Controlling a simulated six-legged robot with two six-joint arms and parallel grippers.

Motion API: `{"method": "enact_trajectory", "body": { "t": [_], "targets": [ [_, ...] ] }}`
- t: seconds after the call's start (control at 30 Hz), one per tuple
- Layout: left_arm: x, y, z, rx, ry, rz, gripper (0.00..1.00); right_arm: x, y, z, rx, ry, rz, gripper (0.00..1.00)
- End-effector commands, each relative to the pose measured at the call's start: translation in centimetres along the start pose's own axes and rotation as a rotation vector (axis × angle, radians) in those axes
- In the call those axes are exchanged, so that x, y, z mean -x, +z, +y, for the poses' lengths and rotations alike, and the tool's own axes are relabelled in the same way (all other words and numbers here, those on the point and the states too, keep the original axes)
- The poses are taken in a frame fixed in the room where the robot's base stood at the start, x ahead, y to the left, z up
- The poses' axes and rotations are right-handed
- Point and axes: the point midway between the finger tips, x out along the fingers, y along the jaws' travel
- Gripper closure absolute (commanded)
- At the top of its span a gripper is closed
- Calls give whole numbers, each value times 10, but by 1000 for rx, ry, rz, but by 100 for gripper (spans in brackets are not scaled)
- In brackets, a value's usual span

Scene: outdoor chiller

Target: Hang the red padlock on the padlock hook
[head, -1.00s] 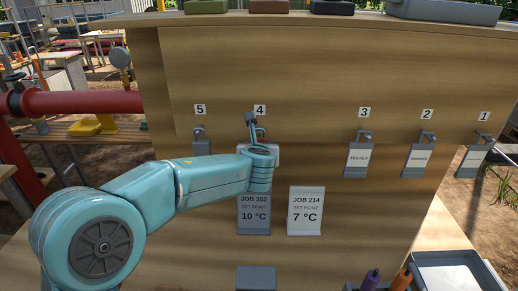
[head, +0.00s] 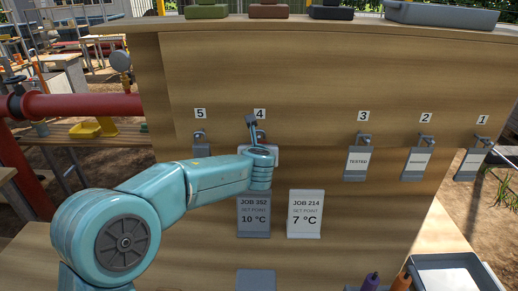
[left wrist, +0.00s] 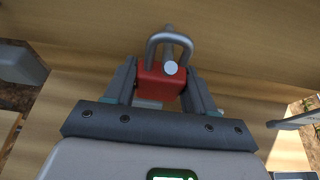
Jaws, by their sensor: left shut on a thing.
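The red padlock (left wrist: 160,86) shows in the left wrist view between the two fingers of my left gripper (left wrist: 160,78), which is shut on it. Its grey shackle points up. The grey padlock hook (left wrist: 171,67) shows its round end within the shackle's outline; I cannot tell for sure whether it passes through. In the head view my left gripper (head: 258,151) is at the board just below label 4, at a hook (head: 251,123). My arm and gripper hide the padlock there. My right gripper is not in view.
Hooks 3 (head: 364,140), 2 and 1 to the right carry grey tags; a grey piece (head: 199,142) hangs under label 5. Cards JOB 352 (head: 254,213) and JOB 214 (head: 305,213) are below my gripper. A grey tray (head: 450,272) is at the lower right.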

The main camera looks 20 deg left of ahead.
Motion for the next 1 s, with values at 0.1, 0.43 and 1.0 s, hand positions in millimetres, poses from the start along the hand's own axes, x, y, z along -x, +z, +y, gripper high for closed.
{"method": "enact_trajectory", "body": {
  "t": [0.1, 0.43, 1.0],
  "targets": [
    [-3, -6, 0, 0, 0, -1, 100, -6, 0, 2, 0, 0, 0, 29],
    [-3, -5, 0, 0, 0, -1, 15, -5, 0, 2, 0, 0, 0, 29],
    [-4, -7, 0, 0, 0, 0, 0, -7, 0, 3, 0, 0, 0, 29]
  ]
}}
